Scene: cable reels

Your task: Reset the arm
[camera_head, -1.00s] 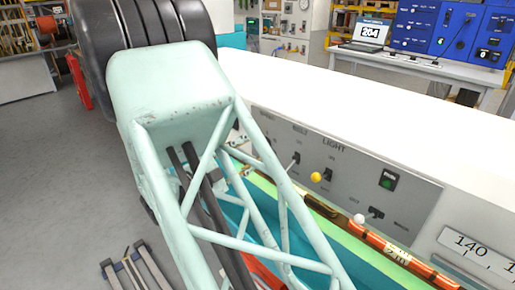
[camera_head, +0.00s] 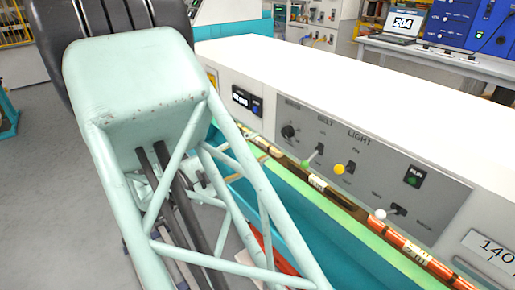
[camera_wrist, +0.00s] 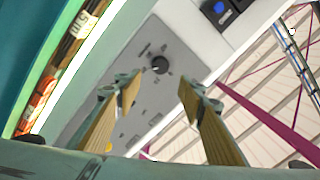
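My gripper (camera_wrist: 158,88) shows in the wrist view, its two fingers with tan pads spread wide apart. Nothing is between the pads. Beyond the fingertips is the grey control panel (camera_wrist: 122,112) with a black knob (camera_wrist: 160,64), some distance away.
A row of labelled orange and brown cylinders (camera_head: 408,248) lies along the teal trough (camera_head: 325,250) below the panel. The white top (camera_head: 350,95) of the housing is clear. A laptop (camera_head: 396,24) stands on a table at the back right. Grey floor is open at the left.

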